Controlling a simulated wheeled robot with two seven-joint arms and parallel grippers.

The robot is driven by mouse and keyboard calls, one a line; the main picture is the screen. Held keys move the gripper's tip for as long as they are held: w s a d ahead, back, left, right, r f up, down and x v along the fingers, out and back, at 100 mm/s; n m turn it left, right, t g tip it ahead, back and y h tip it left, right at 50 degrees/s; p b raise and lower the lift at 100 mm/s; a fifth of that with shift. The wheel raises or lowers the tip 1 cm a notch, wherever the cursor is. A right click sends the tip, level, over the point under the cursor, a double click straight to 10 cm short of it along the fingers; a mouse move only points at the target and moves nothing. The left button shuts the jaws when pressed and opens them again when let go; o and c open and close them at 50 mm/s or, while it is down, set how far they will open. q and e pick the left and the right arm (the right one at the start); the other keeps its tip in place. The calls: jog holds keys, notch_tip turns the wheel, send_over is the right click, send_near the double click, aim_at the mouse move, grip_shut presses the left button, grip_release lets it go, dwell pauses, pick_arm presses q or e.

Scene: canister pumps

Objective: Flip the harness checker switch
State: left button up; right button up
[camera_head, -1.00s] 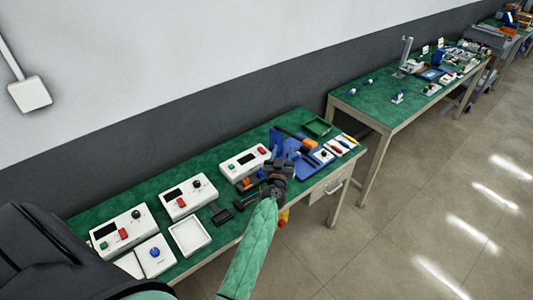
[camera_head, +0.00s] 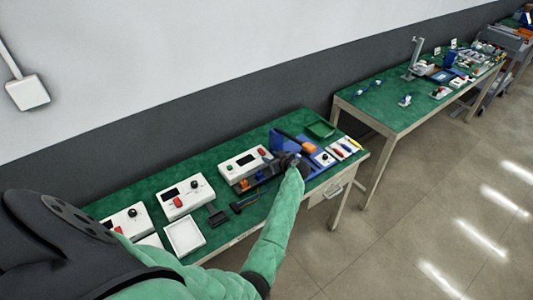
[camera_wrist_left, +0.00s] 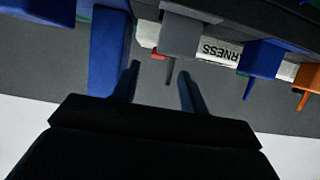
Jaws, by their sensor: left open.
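A white box with a dark display, a green button and a red switch (camera_head: 262,152) stands on the green bench; I take this white box (camera_head: 241,163) as the harness checker. In the left wrist view, a white label (camera_wrist_left: 218,51) shows the letters "RNESS", with a small red part (camera_wrist_left: 157,55) near it, partly hidden by a grey block. My left gripper (camera_head: 287,160) is beside the box's right end. In the wrist view, its two fingers (camera_wrist_left: 158,69) are apart with nothing between them. My right gripper is not in view.
Grey (camera_wrist_left: 181,36), blue (camera_wrist_left: 262,58) and orange (camera_wrist_left: 308,77) blocks with thin prongs are close to the fingers. A blue tall part (camera_wrist_left: 108,50) stands at left. Two more white boxes (camera_head: 185,196) and a white tray (camera_head: 185,236) lie left along the bench.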

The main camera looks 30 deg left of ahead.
aim_at(263, 153)
pick_arm(q)
jog(key=x, duration=0.1)
jog(key=p+x, duration=0.1)
jog(key=x, duration=0.1)
jog(key=shift+w+a, duration=0.15)
jog(key=shift+w, duration=0.2)
jog(key=shift+a+f, duration=0.25)
jog(key=shift+a, duration=0.2)
jog(key=shift+w+a+f, duration=0.1)
